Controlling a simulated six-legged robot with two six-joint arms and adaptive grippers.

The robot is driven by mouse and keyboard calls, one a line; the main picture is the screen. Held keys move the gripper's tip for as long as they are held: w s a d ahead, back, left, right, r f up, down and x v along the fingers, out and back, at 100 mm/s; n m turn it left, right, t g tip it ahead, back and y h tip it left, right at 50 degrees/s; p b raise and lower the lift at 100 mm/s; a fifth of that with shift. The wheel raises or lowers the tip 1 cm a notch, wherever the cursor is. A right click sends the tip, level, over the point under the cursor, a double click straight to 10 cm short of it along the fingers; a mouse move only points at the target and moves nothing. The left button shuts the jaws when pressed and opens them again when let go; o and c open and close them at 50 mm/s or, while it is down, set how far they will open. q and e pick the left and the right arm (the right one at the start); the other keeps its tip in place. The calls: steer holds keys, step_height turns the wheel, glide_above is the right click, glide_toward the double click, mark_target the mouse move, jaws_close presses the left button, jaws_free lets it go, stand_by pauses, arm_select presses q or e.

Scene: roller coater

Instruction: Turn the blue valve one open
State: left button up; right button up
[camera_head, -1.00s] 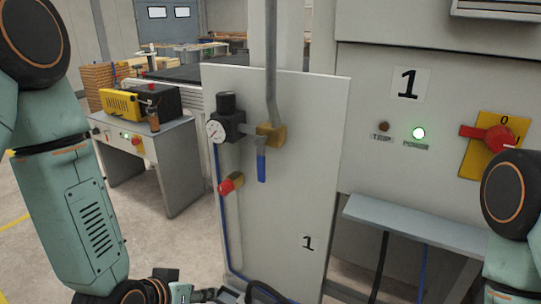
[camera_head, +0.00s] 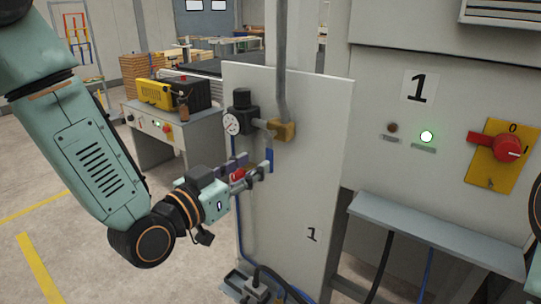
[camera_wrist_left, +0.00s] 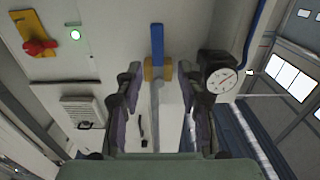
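There the blue handle (camera_wrist_left: 157,40) and the brass body (camera_wrist_left: 155,73) line up with the gap between the fingertips. I cannot tell whether the fingers touch the handle. My right gripper is out of view.
A pressure gauge (camera_head: 232,124) and a black regulator (camera_head: 241,104) sit left of the valve. A grey cabinet with a green lamp (camera_head: 426,136) and a red rotary switch (camera_head: 507,148) stands right. A workbench (camera_head: 152,130) is behind left.

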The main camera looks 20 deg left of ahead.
mark_target(268, 156)
arm_select(q)
steer(key=x, duration=0.6)
steer(key=shift+d, duration=0.1)
steer(key=shift+w+d, duration=0.2)
steer(key=shift+w, duration=0.05)
steer(key=shift+a, duration=0.1)
jaws_close()
stand_by(0.5)
